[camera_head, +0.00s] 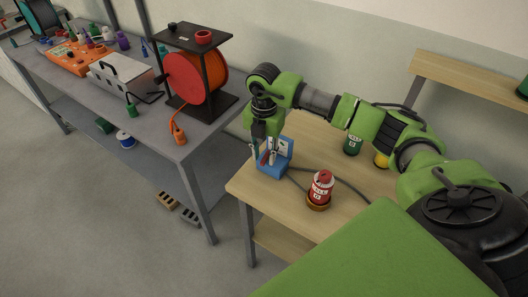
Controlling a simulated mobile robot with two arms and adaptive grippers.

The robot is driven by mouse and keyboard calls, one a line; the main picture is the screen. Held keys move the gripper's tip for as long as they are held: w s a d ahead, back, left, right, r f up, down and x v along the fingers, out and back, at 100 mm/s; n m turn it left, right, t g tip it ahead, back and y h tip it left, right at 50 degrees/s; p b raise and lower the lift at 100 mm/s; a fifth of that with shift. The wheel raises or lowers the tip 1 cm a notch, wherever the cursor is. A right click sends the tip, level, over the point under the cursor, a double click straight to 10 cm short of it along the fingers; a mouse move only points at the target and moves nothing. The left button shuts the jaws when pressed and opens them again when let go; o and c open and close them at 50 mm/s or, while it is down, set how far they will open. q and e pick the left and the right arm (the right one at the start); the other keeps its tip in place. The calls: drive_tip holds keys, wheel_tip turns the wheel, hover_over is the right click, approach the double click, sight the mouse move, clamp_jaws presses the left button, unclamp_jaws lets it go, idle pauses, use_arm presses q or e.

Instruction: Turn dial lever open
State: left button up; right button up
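A small blue device (270,169) with a white face stands near the left corner of the light wooden table. A small red part, possibly the dial lever, shows at its front beside my fingers. My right gripper (264,157) points down at the blue device, its fingertips right in front of or at the white face. The fingers look slightly apart, but whether they touch or hold the red part is too small to tell. The gripper hides part of the dial. My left gripper is not in view.
A grey workbench (205,127) at left holds an orange reel (196,78).

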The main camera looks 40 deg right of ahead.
drive_tip(key=shift+f, duration=0.25)
clamp_jaws()
drive_tip(key=shift+w+a+m, duration=0.1)
drive_tip(key=shift+w+m, duration=0.1)
drive_tip(key=shift+m, duration=0.6)
unclamp_jaws()
